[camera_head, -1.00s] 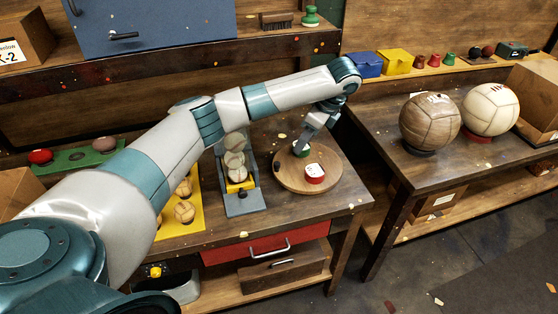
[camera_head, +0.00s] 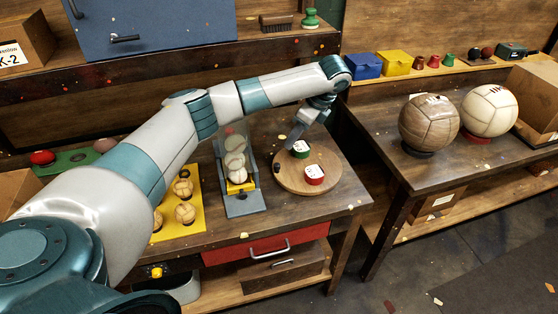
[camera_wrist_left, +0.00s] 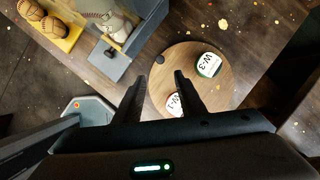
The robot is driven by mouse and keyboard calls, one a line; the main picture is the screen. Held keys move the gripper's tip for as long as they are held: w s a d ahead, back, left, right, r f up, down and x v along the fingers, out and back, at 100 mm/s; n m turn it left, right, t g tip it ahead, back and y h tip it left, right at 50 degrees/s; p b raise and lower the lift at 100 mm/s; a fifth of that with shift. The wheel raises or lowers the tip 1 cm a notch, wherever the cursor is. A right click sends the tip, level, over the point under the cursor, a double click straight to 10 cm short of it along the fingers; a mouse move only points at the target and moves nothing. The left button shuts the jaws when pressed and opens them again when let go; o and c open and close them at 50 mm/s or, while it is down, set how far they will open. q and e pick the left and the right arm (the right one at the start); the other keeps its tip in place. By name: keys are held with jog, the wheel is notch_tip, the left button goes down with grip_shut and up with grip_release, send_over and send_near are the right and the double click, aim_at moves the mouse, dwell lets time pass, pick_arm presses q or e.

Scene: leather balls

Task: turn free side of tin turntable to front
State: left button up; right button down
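The tin turntable (camera_head: 291,180) is a round wooden disc near the table's right end. A green tin (camera_head: 299,148) stands at its back and a red tin (camera_head: 314,174) right of its middle. A black peg (camera_head: 277,167) is at its left rim; in the left wrist view the peg (camera_wrist_left: 160,57) lies just beyond the fingers. There the tin marked W-3 (camera_wrist_left: 209,64) shows whole, while the one marked W-1 (camera_wrist_left: 175,103) is partly hidden by a finger. My left gripper (camera_head: 291,146) is open and empty over the turntable's back left. My right gripper is not in view.
A grey ball rack (camera_head: 245,206) stands close left of the turntable, with a yellow ball tray (camera_head: 190,229) beyond it. A red drawer (camera_head: 265,245) is below the tabletop. Two big balls stand on the right-hand table, including a brown one (camera_head: 429,122).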

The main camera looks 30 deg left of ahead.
aim_at(277, 164)
pick_arm(q)
jog(key=p+x, duration=0.4)
jog(key=x, duration=0.8)
jog(key=shift+a+f, duration=0.1)
jog(key=shift+f, duration=0.3)
jog(key=shift+x, duration=0.85)
grip_shut()
